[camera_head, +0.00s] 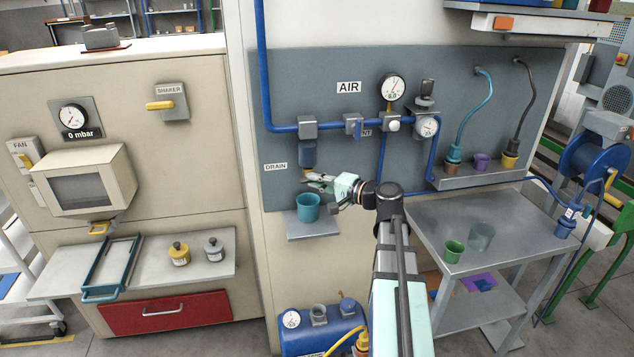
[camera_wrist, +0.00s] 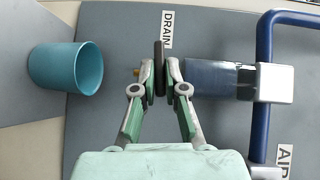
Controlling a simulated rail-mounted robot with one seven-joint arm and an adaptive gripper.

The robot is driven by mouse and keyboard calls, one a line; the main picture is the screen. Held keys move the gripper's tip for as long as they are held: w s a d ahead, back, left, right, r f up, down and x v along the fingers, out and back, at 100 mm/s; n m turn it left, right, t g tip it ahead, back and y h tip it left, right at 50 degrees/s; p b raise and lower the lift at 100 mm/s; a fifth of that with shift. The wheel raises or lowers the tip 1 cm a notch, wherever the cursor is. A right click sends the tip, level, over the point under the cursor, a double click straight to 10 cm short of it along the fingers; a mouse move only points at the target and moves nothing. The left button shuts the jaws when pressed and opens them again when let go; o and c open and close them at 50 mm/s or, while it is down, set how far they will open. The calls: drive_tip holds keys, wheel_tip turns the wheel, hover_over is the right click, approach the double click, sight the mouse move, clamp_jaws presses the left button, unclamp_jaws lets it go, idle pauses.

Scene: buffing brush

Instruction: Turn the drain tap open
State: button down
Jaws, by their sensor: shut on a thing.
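The drain tap shows in the wrist view as a thin dark lever (camera_wrist: 159,66) with a small brass bit beside it. It sits at the end of the blue filter bowl (camera_wrist: 212,78), which hangs from the air pipe and also shows in the head view (camera_head: 308,155). My gripper (camera_wrist: 160,80) is shut on the lever, one finger on each side; in the head view it is just below the bowl (camera_head: 318,182). There the fingers hide most of the tap. The DRAIN label (camera_head: 275,167) is left of the bowl. A teal cup (camera_head: 307,208) stands below the tap.
The cup stands on a small grey shelf (camera_head: 312,229). A blue pipe (camera_head: 285,128) with valves and gauges runs across the grey panel (camera_head: 460,80). A metal table (camera_head: 485,215) with a green cup (camera_head: 453,251) is at right. A blue tank (camera_head: 322,328) stands below.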

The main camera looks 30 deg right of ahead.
drive_tip(key=n+g+h+p, duration=0.1)
drive_tip(key=n+g+h, duration=0.1)
drive_tip(key=h, duration=0.1)
drive_tip(key=a+r+n+g+h+p, duration=0.1)
drive_tip(key=n+g+h, duration=0.1)
drive_tip(key=n+h, duration=0.1)
drive_tip(key=n+g+h+p, duration=0.1)
drive_tip(key=n+g+h, duration=0.1)
drive_tip(key=n+h, duration=0.1)
drive_tip(key=shift+w+a+r+h, duration=0.25)
drive_tip(key=shift+w+h, duration=0.05)
drive_tip(key=shift+h, duration=0.5)
idle(0.4)
drive_tip(key=c, duration=1.2)
unclamp_jaws()
drive_tip(key=shift+f, duration=0.1)
drive_tip(key=v, duration=1.2)
